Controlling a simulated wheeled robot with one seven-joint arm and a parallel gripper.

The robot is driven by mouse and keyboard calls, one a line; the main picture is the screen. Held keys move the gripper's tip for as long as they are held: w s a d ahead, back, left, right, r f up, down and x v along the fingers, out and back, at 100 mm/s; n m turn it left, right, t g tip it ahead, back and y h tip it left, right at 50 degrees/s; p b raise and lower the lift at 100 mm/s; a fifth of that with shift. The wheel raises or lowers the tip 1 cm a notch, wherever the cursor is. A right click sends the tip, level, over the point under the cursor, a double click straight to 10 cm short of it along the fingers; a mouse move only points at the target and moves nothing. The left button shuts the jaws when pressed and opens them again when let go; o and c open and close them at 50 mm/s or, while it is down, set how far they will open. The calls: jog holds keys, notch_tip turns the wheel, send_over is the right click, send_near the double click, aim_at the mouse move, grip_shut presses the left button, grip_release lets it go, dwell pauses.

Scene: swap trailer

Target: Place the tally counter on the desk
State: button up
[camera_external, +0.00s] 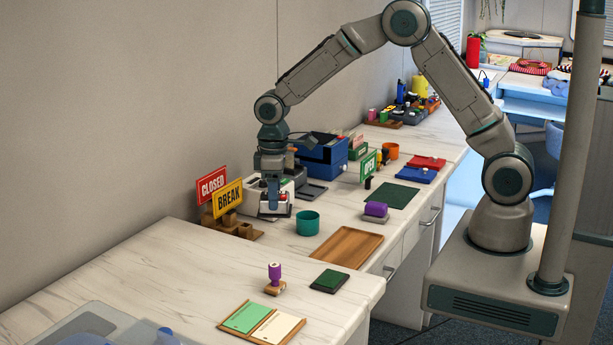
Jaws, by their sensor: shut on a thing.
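My gripper (274,204) points straight down over the desk (340,220), just left of a teal cup. It is shut on a small pale and dark object with a touch of red, which appears to be the tally counter (284,209). The fingers hide part of it. The counter is low, near the desk surface; I cannot tell whether it touches the desk. A white box-like thing (253,191) stands right behind the gripper and partly overlaps it in view.
The teal cup (307,223) stands close on the right. CLOSED (212,184) and BREAK (229,197) signs stand in a wooden holder (240,230) at the left. A blue box (325,158) is behind. A wooden tray (345,247) lies in front.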

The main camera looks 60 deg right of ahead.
jog(key=s+d+f+m, duration=0.1)
jog(key=s+d+m, duration=0.1)
jog(key=d, duration=0.3)
jog(key=s+d+f+m, duration=0.1)
jog(key=d+m, duration=0.2)
jog(key=d, duration=0.3)
jog(key=shift+s+d+f, duration=0.15)
jog(key=shift+s+f, duration=0.15)
jog(key=shift+s, duration=0.05)
